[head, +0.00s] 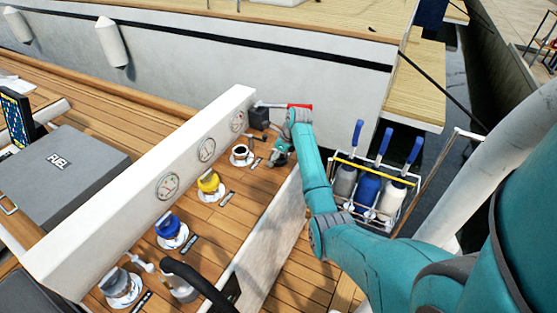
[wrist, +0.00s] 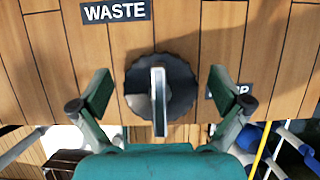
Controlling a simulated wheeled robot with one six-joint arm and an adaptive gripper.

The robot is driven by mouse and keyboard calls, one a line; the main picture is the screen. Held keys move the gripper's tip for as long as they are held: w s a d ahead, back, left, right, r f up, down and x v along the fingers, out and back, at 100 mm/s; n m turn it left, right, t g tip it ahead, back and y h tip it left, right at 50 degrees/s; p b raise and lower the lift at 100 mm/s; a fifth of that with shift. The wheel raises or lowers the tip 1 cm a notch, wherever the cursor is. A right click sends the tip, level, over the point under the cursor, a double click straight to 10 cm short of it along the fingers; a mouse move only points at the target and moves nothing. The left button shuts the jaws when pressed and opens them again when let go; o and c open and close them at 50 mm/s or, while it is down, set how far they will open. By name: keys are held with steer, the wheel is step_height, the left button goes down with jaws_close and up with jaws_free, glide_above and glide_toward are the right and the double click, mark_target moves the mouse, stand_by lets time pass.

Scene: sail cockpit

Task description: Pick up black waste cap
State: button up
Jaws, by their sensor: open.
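The black waste cap (wrist: 180,75) is in the wrist view, round with a ribbed rim and a pale raised bar handle across it. It sits on the wooden planks below the WASTE label (wrist: 115,11). My gripper (wrist: 163,90) is open, with one finger on each side of the cap and a gap on both sides. In the head view my gripper (head: 281,157) is low over the wooden deck, right of a dark-centred round fitting on a white base (head: 240,163). I cannot tell from the head view whether that fitting is the cap.
A yellow cap (head: 208,182) and a blue cap (head: 168,227) stand along the white gauge panel (head: 140,190). A red-handled item (head: 299,106) lies close behind my wrist. A second label (wrist: 216,92) is partly hidden by a finger.

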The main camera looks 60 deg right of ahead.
steer(key=c, duration=1.3)
step_height(320, 180, up, 13)
steer(key=shift+w, duration=0.1)
